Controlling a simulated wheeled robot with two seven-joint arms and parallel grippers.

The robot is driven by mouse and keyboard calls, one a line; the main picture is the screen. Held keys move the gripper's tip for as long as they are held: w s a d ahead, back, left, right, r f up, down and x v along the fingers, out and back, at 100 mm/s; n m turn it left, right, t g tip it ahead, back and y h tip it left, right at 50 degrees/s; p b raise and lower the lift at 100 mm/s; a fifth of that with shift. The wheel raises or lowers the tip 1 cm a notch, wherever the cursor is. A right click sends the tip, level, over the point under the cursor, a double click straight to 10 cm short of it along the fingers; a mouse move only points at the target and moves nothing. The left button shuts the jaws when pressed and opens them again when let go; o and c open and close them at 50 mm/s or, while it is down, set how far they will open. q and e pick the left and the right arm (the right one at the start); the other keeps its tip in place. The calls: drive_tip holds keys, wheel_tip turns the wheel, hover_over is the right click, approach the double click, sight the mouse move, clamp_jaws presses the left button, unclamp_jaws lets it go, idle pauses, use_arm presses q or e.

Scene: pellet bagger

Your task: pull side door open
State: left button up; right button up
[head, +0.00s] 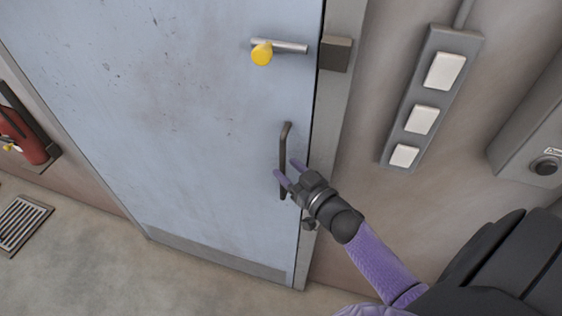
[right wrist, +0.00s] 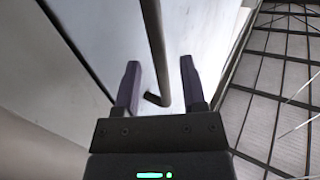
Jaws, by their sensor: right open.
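The side door (head: 190,130) is a pale blue, scuffed panel that looks shut in its frame, with a thin dark gap along its right edge. A dark vertical bar handle (head: 285,140) is on its right side. A bolt (head: 290,47) with a yellow knob (head: 262,54) sits above; its right end stops short of the grey keeper (head: 336,54). My right gripper (head: 284,172) is at the handle's lower half, fingers open. In the right wrist view the handle (right wrist: 155,40) passes between the open fingers (right wrist: 160,80), apart from both. My left gripper is out of view.
A grey panel with white switches (head: 422,118) and a grey box (head: 535,140) are on the right wall. A red fire extinguisher (head: 22,135) hangs at the left. A floor grate (head: 22,222) lies at lower left. The floor before the door is clear.

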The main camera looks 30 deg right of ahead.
drive_tip(key=shift+w+a, duration=0.15)
drive_tip(key=shift+w, duration=1.1)
clamp_jaws()
idle(0.5)
